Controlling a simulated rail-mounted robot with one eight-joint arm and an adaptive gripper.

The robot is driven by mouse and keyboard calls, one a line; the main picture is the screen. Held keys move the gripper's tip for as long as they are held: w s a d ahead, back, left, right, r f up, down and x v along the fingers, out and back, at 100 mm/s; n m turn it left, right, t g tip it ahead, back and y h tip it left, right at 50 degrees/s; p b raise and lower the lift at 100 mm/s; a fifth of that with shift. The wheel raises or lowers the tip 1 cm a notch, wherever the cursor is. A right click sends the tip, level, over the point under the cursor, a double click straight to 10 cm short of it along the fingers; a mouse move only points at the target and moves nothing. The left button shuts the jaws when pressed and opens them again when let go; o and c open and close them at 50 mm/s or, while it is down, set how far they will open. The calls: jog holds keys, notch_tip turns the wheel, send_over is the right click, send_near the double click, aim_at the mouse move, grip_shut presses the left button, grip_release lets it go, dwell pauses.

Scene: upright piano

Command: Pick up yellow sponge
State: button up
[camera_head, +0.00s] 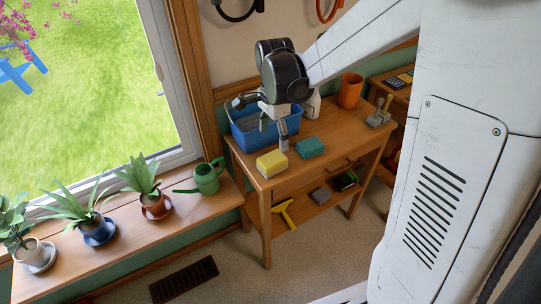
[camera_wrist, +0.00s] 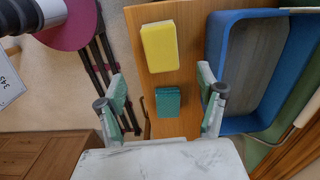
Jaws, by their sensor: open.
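The yellow sponge (camera_head: 271,163) lies flat near the front left corner of the wooden table (camera_head: 335,143). In the wrist view the yellow sponge (camera_wrist: 159,46) lies on the bare tabletop, beyond and between my fingers. My gripper (camera_head: 273,138) is above the table, just behind the sponge in the head view. In the wrist view my gripper (camera_wrist: 164,100) has its two fingers spread wide with nothing between them in its grasp. A teal sponge (camera_head: 310,147) lies to the right of the yellow one. It also shows in the wrist view (camera_wrist: 168,102), nearer my palm.
A blue tub (camera_head: 250,136) stands at the table's back left, close to my gripper. An orange cup (camera_head: 350,91) and a small grey tool holder (camera_head: 379,116) stand at the right. A lower shelf holds a yellow squeegee (camera_head: 285,213). A green watering can (camera_head: 206,179) stands on the sill.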

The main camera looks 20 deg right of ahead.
aim_at(273, 158)
notch_tip(273, 158, down, 12)
jog(key=shift+w+a+r+b, duration=0.1)
jog(key=shift+b, duration=1)
jog(key=c, duration=1)
jog(key=shift+r, duration=0.1)
jog(key=shift+r, duration=0.6)
notch_tip(273, 158, up, 3)
jog(key=shift+f+p, duration=0.1)
jog(key=shift+p, duration=0.45)
jog(key=s+a+r, duration=0.2)
jog(key=a, duration=0.1)
jog(key=s+a+r+p, duration=0.1)
jog(key=s+a+r, duration=0.1)
jog(key=a, duration=0.1)
jog(key=s+a+r, duration=0.2)
jog(key=a+r, duration=0.1)
jog(key=shift+s+a+p, duration=0.3)
jog(key=shift+a, duration=0.05)
